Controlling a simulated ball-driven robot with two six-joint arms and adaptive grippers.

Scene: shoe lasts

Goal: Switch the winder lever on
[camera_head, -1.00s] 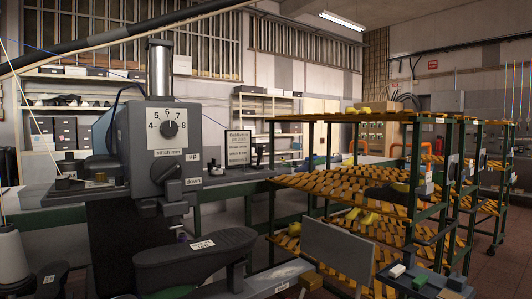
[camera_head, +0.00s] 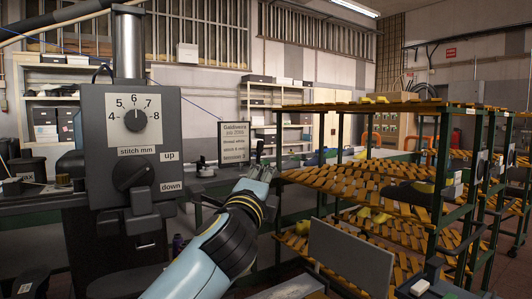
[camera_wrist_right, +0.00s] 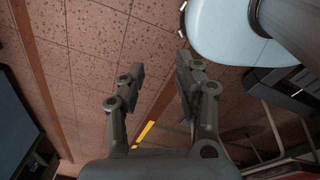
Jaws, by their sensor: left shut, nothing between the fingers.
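The grey sewing machine (camera_head: 165,110) stands at the left in the head view. It carries a stitch dial (camera_head: 135,119) and, below it, a dark round knob with a lever (camera_head: 133,178) beside the labels "up" and "down". I can read no label naming a winder lever, so I cannot tell where it is. My left gripper (camera_head: 261,158) is shut and empty, raised to the right of the machine and apart from it. My right gripper (camera_wrist_right: 160,75) is open in the right wrist view, with only tiled floor between its fingers.
A rack (camera_head: 437,215) with slatted orange shelves and shoe lasts stands at the right. A grey panel (camera_head: 350,257) stands in front of it. A text sign (camera_head: 235,143) stands behind my left gripper. Shelves with boxes line the back wall.

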